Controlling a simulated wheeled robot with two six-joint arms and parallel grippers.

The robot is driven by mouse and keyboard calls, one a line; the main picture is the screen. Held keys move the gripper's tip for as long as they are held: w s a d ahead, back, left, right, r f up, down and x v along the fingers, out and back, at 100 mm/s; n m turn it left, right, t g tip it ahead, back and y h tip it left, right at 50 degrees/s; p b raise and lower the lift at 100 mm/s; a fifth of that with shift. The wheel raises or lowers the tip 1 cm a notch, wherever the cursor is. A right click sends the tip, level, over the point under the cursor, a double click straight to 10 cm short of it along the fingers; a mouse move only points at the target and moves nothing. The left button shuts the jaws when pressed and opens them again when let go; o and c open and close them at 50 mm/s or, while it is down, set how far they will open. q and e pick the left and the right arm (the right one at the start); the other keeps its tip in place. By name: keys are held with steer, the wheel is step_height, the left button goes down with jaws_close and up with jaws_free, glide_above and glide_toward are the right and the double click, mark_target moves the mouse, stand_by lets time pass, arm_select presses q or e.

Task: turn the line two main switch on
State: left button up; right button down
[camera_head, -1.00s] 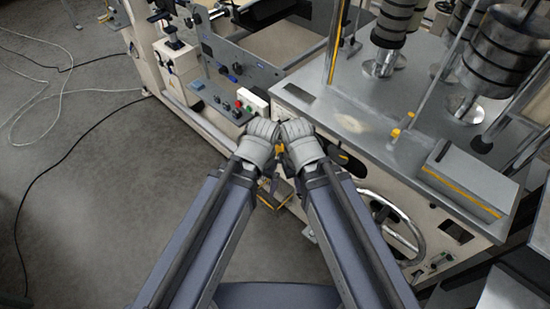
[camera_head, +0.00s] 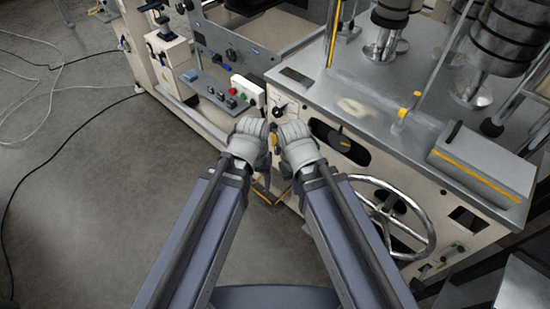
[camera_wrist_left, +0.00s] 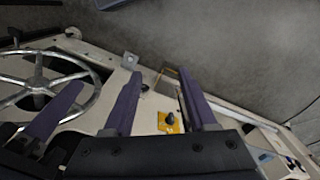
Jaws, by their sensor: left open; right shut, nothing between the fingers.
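A rotary switch with a black knob on a yellow plate (camera_wrist_left: 170,122) is on the machine's cream front panel. In the left wrist view it shows between the two purple fingers of my open left gripper (camera_wrist_left: 159,76); whether the fingers reach it is unclear. In the head view a small yellow patch (camera_head: 274,138), probably this plate, shows between my left gripper (camera_head: 252,128) and my right gripper (camera_head: 291,130). Both are close together at the machine's front, fingertips mostly hidden. My right gripper is shut and empty. The switch's label cannot be read.
A handwheel (camera_head: 395,218) sticks out from the front panel at right. A control box with buttons (camera_head: 246,90) and a grey lever panel (camera_head: 215,90) stand behind my left gripper. The metal top (camera_head: 370,85) carries rollers. Open floor lies at left.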

arm_select(q)
steer(key=w+d+f+n+t+h+b, duration=0.1)
steer(key=w+d+f+n+h+b, duration=0.2)
steer(key=f+b, duration=0.4)
steer(key=w+d+f+n+h+b, duration=0.2)
steer(key=w+d+f+n+b, duration=0.15)
steer(key=f+b, duration=0.3)
steer(key=n+t+h+b, duration=0.7)
steer(key=n+t+b, duration=0.5)
steer(key=n+b, duration=1.85)
glide_toward(276, 148)
steer(key=w+m+b, duration=0.1)
steer(key=m+b, duration=0.5)
steer(key=m, duration=0.1)
steer(key=shift+w+d+f, duration=0.1)
steer(key=shift+w+d, duration=0.05)
steer(key=shift+d, duration=0.35)
steer(key=x, duration=0.7)
steer(key=shift+w+d, duration=0.2)
steer(key=shift+w, duration=0.15)
steer(key=shift+c, duration=0.4)
jaws_close()
